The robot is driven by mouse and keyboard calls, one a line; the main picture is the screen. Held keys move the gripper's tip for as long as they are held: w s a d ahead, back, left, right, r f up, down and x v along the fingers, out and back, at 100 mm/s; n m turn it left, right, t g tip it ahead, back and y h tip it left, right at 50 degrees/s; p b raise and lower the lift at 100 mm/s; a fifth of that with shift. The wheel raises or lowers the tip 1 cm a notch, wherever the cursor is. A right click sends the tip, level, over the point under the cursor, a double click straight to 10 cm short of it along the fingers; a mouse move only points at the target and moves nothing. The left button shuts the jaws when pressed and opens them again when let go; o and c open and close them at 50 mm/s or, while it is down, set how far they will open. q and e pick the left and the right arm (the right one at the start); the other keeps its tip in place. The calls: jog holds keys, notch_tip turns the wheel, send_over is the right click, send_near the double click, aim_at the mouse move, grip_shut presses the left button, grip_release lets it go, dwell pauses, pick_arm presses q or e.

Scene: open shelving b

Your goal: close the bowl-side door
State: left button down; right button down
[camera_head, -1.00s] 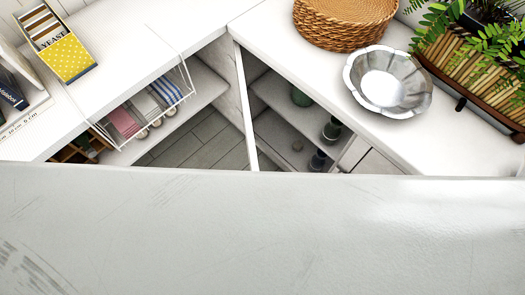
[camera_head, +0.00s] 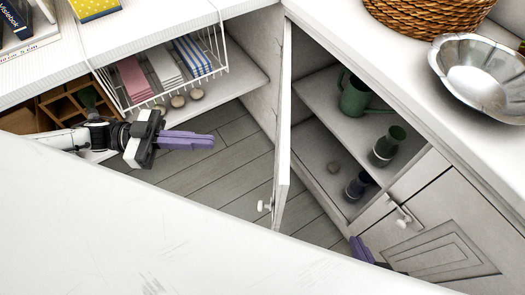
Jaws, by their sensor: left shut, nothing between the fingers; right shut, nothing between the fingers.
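The silver fluted bowl (camera_head: 485,72) stands on the right counter. Below it, the bowl-side door (camera_head: 285,125) stands open, seen nearly edge-on at the left side of the shelf opening. Its pale knob (camera_head: 264,206) is on the left face near the low end. My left gripper (camera_head: 205,141) is shut and empty, over the floor to the left of the door and apart from it. My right gripper (camera_head: 359,246) is shut and empty at lower right, below the shelf opening and apart from the door. Most of my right gripper is hidden by a pale surface in front.
A shut cabinet front (camera_head: 440,245) with a knob is on the right. At left, a wire basket (camera_head: 160,85) hangs under the counter. Floor shows between the cabinets.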

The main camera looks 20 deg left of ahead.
pick_arm(q)
jog(key=x, duration=1.3)
jog(key=shift+d, duration=0.4)
jog(key=shift+w+r, duration=0.1)
